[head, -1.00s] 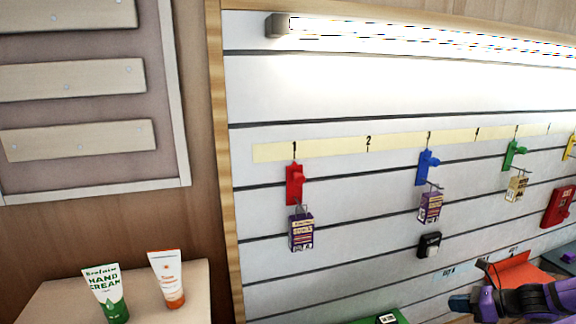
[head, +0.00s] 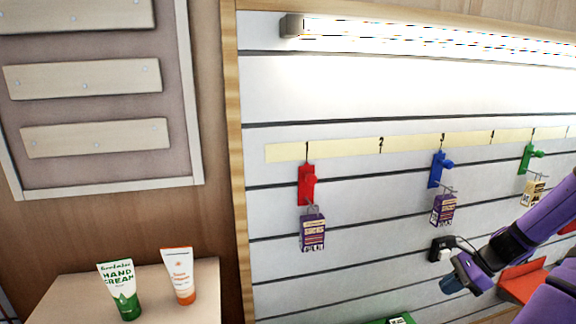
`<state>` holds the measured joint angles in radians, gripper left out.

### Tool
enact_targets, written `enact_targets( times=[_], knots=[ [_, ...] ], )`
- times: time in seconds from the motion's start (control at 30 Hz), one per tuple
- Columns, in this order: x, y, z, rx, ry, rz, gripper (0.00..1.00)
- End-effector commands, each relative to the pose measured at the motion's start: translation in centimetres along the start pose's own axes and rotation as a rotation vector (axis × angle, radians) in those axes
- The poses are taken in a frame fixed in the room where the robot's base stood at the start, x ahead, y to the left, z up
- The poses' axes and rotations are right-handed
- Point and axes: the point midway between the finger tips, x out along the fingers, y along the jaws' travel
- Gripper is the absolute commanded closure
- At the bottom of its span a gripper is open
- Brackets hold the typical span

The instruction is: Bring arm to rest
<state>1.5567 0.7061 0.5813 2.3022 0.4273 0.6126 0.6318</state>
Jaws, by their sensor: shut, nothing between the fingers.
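My purple and black arm comes in from the right edge in the head view and slants down to the left. My gripper (head: 455,284), at its lower end with a dark blue-grey tip, is in front of the lower right of the slatted display wall. It is shut and holds nothing. A thin black part above it overlaps the area beside a small black hanging item (head: 439,249). I cannot tell whether they touch.
Purple boxes hang from the red hook (head: 307,185) and the blue hook (head: 437,169), a pale box from the green hook (head: 526,157). A red tray-like object (head: 521,280) is behind my arm. Hand cream (head: 121,290) and an orange-capped tube (head: 180,276) stand on a ledge at left.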

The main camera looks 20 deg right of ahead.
Motion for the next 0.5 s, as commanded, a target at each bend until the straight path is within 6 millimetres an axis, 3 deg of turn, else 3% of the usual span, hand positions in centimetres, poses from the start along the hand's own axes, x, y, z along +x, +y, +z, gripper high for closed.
enact_targets(
  times=[0.5],
  knots=[
    [-2.3,-0.4,11.1,-0.517,0.266,0.208,1.00]
  ],
)
